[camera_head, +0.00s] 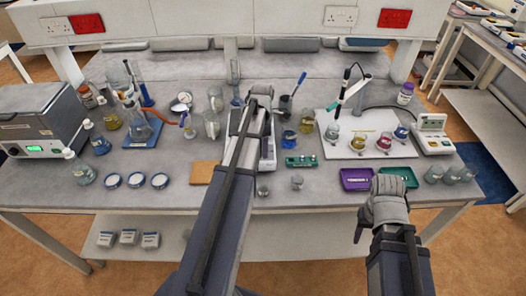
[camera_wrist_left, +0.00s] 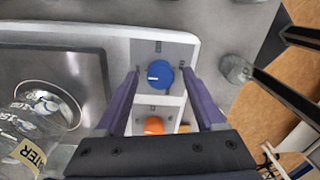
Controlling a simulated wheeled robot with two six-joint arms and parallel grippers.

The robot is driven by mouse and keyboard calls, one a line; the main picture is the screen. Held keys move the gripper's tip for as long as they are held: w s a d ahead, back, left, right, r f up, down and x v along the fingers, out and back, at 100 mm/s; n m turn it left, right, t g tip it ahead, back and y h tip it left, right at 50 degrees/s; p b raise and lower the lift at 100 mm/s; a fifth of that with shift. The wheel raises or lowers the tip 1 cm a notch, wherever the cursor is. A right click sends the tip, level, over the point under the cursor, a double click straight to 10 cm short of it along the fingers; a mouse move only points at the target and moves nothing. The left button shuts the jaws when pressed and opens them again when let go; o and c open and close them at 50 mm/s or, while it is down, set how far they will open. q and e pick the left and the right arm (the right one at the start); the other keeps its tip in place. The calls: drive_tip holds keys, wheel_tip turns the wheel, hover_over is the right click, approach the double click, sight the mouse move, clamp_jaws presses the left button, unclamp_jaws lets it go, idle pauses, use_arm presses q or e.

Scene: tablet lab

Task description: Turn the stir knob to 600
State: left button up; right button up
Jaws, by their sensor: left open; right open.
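A white hotplate stirrer (camera_head: 268,152) stands mid-table in the head view, mostly hidden by my left arm. In the left wrist view, its panel (camera_wrist_left: 181,50) carries a blue knob (camera_wrist_left: 159,75) with a white pointer line directed left, and an orange knob (camera_wrist_left: 154,125). Labels and scale numbers are too small to read. My left gripper (camera_wrist_left: 162,73) is open, its fingers on either side of the blue knob in the picture; I cannot tell whether they touch it. My right gripper (camera_head: 385,190) is open and empty by the table's front edge, near a green tray.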

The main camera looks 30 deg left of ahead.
use_arm(q)
clamp_jaws()
idle(0.7)
